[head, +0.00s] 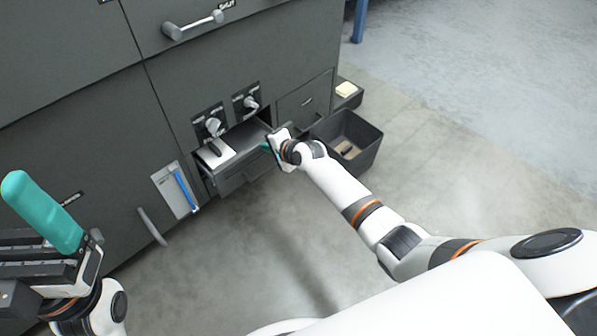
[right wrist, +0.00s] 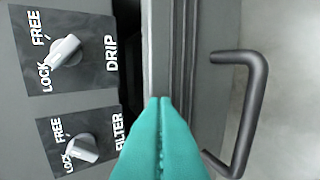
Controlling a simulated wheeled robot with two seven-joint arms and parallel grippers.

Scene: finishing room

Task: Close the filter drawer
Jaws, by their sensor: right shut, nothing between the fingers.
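An open grey drawer (head: 232,181) sticks out low on the dark grey cabinet, below two knobs. A white item (head: 216,152) lies at its left end. The right wrist view shows its bar handle (right wrist: 258,110), the FILTER knob (right wrist: 82,148) and the DRIP knob (right wrist: 63,50), both marked FREE and LOCK. In the head view FILTER is the left knob (head: 212,126). My right gripper (head: 266,147) is shut and empty at the drawer's right end. Its teal fingertips (right wrist: 161,102) overlap the drawer's front; contact is unclear. My left gripper (head: 42,212) is away at lower left, its opening unclear.
A dark open bin (head: 365,158) stands on the floor right of the drawer, with a small tray (head: 346,95) behind it. A closed panel (head: 304,103) sits right of the knobs. A white plate with a blue bar (head: 172,192) is left. The floor in front is clear.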

